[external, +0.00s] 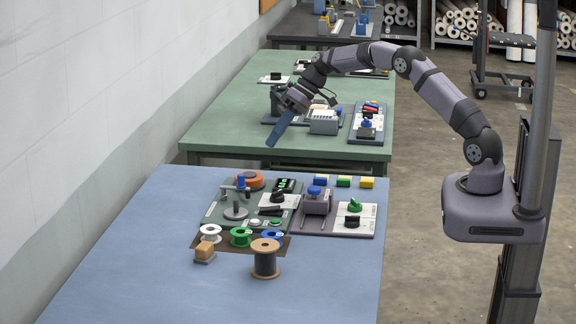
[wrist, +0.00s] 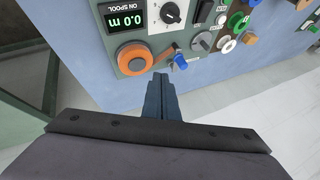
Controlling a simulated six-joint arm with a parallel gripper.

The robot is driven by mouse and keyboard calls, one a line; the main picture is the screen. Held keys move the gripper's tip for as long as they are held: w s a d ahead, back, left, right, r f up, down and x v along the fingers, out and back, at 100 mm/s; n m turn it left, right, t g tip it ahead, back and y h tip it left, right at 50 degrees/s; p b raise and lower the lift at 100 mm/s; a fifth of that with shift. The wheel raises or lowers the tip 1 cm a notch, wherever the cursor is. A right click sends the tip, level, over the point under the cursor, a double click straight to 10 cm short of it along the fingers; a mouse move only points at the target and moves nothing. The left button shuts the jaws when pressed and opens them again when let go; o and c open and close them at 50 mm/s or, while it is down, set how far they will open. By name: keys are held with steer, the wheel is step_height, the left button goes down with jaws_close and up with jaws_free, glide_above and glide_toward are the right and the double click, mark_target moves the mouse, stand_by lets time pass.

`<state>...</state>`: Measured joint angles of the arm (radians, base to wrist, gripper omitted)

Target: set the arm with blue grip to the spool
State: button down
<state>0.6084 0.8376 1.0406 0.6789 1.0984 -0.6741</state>
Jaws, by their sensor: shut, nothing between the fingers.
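The arm with the blue grip (external: 240,181) stands on the green-grey panel at the far left of the blue table. In the wrist view its blue grip (wrist: 181,63) lies just right of an orange round spool-like part (wrist: 134,58); whether they touch is unclear. That orange part also shows in the external view (external: 254,180), beside the grip. My gripper (external: 271,143) is shut and empty, pointing down above the gap near the table's far edge. In the wrist view its closed fingers (wrist: 160,84) are apart from the grip.
A display (wrist: 125,19) reads "ON SPOOL 0.0 m", beside a black knob (wrist: 171,12). The table's left and front are clear.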

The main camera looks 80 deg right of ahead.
steer(key=p+x, duration=0.3)
steer(key=x, duration=0.5)
steer(key=shift+w+a+f, duration=0.15)
steer(key=shift+a, duration=0.05)
steer(key=a+p, duration=0.1)
steer(key=w+a+p, duration=0.1)
steer(key=shift+a, duration=0.4)
steer(key=shift+w+a+f+p, duration=0.1)
steer(key=shift+w+a+p, duration=0.05)
steer(key=shift+a+p, duration=0.3)
steer(key=shift+s+a+m+h+b, duration=0.25)
steer(key=shift+a+m+b, duration=0.3)
steer(key=shift+b, duration=0.35)
steer(key=shift+s+a+m+t+h+b, duration=0.1)
steer(key=shift+a+m+t+h+b, duration=0.3)
steer(key=shift+a+m+h+b, duration=0.4)
steer(key=a+m, duration=0.1)
steer(key=m+h, duration=0.1)
steer(key=m, duration=0.1)
steer(key=shift+a+h, duration=0.25)
steer(key=shift+a, duration=0.95)
steer(key=shift+w+a, duration=0.15)
steer(key=shift+w, duration=0.1)
